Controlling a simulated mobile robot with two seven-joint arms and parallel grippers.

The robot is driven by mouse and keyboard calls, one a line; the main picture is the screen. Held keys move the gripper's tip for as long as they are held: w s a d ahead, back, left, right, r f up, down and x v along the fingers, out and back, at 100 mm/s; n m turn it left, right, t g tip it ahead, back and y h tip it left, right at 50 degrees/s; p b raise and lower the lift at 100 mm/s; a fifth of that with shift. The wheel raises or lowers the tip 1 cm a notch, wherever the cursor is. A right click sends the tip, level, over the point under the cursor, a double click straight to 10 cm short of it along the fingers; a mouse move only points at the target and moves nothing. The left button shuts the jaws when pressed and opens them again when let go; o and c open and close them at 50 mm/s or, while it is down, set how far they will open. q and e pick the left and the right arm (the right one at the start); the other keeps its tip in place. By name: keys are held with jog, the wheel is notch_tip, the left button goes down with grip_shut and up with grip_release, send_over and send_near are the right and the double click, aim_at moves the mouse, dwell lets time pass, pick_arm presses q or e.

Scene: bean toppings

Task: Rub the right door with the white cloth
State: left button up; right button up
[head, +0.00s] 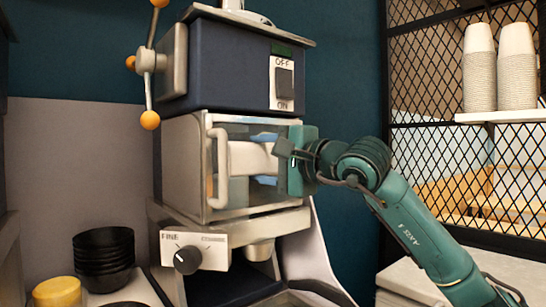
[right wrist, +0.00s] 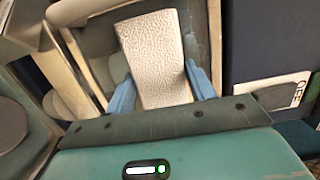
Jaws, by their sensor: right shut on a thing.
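The white cloth (right wrist: 156,62) is a textured white piece held between the two blue fingers of my right gripper (right wrist: 162,88). In the head view the cloth (head: 250,158) lies in front of the glass door (head: 237,192), over its middle. The door is shut, with a metal frame and a vertical handle (head: 221,168) on its left. My right gripper (head: 264,160) reaches in from the right and is shut on the cloth. I cannot tell for certain whether the cloth touches the glass. My left gripper is not in view.
The door belongs to a blue machine (head: 222,70) with an OFF/ON switch (head: 284,82) above and a FINE dial (head: 187,260) below. Black bowls (head: 104,250) and a yellow item (head: 57,292) stand lower left. Stacked cups (head: 480,75) sit on a shelf behind mesh.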

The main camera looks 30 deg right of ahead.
jog(key=shift+a, duration=0.35)
jog(key=shift+r+p, duration=0.9)
jog(key=shift+r, duration=0.15)
jog(key=shift+d+f, duration=0.1)
jog(key=shift+d, duration=0.2)
jog(key=d, duration=1)
jog(key=shift+w+b, duration=0.35)
jog(key=shift+w, duration=0.05)
jog(key=shift+s+d, duration=0.1)
jog(key=shift+a+b+v, duration=0.2)
jog(key=shift+b+v, duration=0.65)
jog(key=shift+v, duration=0.6)
jog(key=shift+a+b+v, duration=0.25)
jog(key=shift+b+v, duration=0.55)
jog(key=shift+v, duration=0.6)
